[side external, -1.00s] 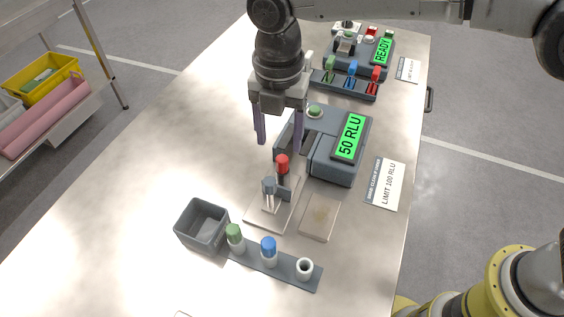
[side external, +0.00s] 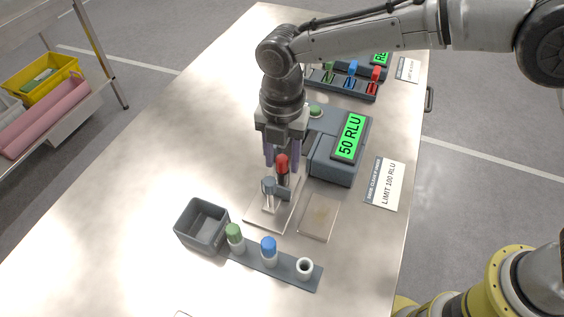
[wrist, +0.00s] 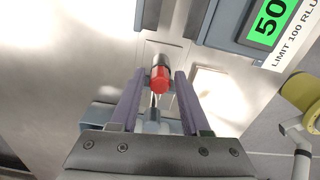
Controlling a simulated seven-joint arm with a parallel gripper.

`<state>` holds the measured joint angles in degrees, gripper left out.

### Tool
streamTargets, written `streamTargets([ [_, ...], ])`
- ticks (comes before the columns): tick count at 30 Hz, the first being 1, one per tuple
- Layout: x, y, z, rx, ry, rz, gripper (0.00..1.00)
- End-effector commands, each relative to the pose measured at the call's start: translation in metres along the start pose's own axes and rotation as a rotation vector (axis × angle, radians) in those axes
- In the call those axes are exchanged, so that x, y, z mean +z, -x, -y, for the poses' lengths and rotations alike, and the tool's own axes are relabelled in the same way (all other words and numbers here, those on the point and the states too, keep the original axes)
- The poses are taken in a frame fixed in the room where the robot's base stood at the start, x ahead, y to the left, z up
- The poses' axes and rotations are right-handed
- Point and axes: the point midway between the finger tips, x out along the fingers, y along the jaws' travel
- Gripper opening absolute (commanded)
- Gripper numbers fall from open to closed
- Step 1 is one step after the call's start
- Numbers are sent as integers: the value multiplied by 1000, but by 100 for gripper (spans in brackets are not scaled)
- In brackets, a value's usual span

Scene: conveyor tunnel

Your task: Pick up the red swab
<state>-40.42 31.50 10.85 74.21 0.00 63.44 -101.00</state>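The red swab (side external: 282,163) stands upright with its red cap uppermost, in a small stand on a pale plate (side external: 259,219). In the wrist view the red swab (wrist: 160,78) shows between the two purple fingers. My gripper (side external: 282,164) points down over it, open, with a finger on either side of the cap. My gripper (wrist: 160,82) shows gaps between both fingers and the cap in the wrist view. The lower part of the swab is partly hidden by the stand.
A grey-topped piece (side external: 268,186) stands just in front of the swab. A meter reading 50 RLU (side external: 335,150) sits close on the right. A grey bin (side external: 202,226) and a rack (side external: 272,262) with green and blue caps stand nearer. The table's left side is clear.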

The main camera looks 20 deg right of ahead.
Motion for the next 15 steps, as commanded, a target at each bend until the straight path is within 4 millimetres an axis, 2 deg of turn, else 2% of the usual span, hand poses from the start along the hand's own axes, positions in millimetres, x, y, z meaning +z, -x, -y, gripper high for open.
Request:
streamTargets([
  [1, 0, 0, 0, 0, 0, 0, 36],
  [7, 0, 0, 0, 0, 0, 0, 0],
  [15, 0, 0, 0, 0, 0, 0, 0],
])
